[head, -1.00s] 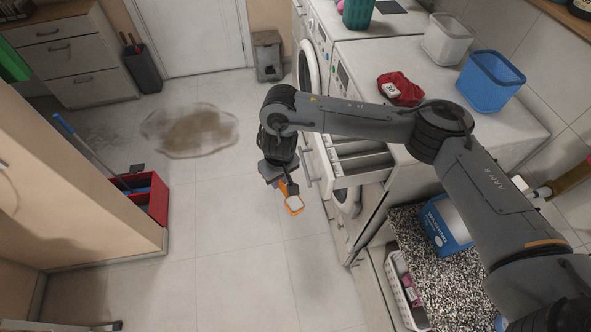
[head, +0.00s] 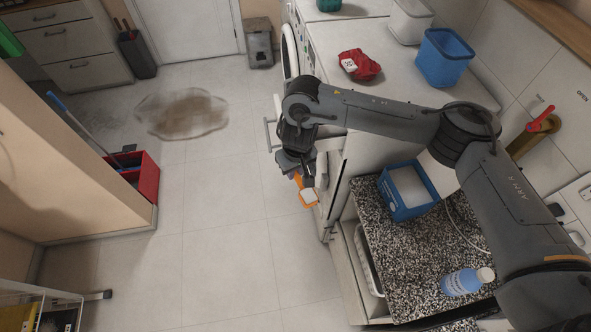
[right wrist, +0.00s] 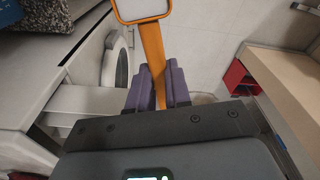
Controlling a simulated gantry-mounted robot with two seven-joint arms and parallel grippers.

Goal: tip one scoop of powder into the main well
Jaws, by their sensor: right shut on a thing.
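My right gripper (head: 298,172) is shut on the handle of an orange scoop (head: 308,197). The right wrist view shows the orange handle between the purple-grey fingers (right wrist: 157,88), with the scoop's bowl (right wrist: 143,8) cut off at the top. The bowl shows a pale, level surface that looks like white powder. The washer's pulled-out drawer (head: 331,145) is beside the gripper, mostly hidden behind my arm. I cannot see its main well. A pale bar, probably the drawer (right wrist: 88,99), shows left of the fingers. My left gripper is out of view.
Floor left of the gripper is clear, with a brown puddle (head: 182,114) farther back.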

